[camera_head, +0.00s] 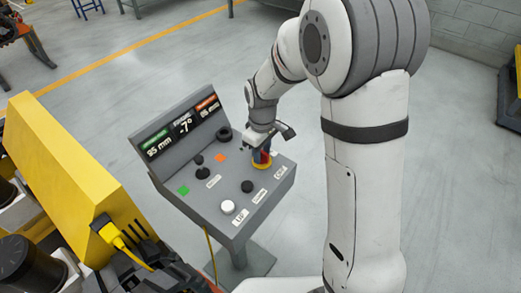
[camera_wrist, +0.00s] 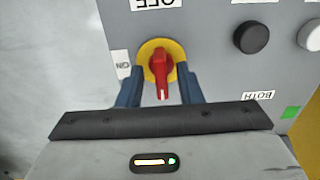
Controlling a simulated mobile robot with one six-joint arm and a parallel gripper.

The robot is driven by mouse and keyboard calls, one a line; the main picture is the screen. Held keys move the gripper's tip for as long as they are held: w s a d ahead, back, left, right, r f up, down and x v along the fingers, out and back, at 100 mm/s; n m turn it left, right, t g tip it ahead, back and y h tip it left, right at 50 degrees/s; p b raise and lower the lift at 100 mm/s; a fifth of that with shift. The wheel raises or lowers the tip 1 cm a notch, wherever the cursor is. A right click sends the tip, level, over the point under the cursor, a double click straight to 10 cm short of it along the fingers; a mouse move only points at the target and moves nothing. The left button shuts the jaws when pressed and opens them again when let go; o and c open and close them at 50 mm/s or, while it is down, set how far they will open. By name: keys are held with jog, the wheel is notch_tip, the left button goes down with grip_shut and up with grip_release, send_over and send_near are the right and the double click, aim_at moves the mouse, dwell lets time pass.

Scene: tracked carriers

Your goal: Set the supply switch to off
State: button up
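The supply switch (camera_wrist: 161,72) is a red handle on a yellow round plate on the grey panel. Its long handle lies nearly upright in the wrist view, with its longer end pointing down. An upside-down OFF label (camera_wrist: 159,3) is above the switch, and a sideways ON label (camera_wrist: 123,70) is at its left. My gripper (camera_wrist: 161,78) is open, with one blue finger on each side of the handle and visible gaps. In the head view the switch (camera_head: 262,159) is partly hidden under my gripper (camera_head: 263,144).
The panel (camera_head: 222,178) also carries a black knob (camera_wrist: 251,37), a white knob (camera_wrist: 311,35), a BOTH label (camera_wrist: 258,95), a green square (camera_wrist: 291,112) and, in the head view, a display (camera_head: 182,125). A yellow machine (camera_head: 70,165) stands left of the panel.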

aim_at(262, 151)
notch_tip(262, 151, up, 8)
jog(key=shift+f, duration=0.1)
dwell(0.4)
jog(key=s+d+r+m+t, duration=0.1)
jog(key=s+d+r+m, duration=0.2)
jog(key=s+d+m, duration=0.2)
jog(key=s+d+r+m+t, duration=0.2)
jog(key=s+d+m, duration=0.3)
jog(key=s+d, duration=0.4)
jog(key=s+r, duration=0.1)
jog(key=s, duration=0.4)
jog(key=shift+s+r, duration=0.2)
jog(key=shift+s, duration=0.05)
jog(key=shift+a, duration=0.1)
dwell(2.1)
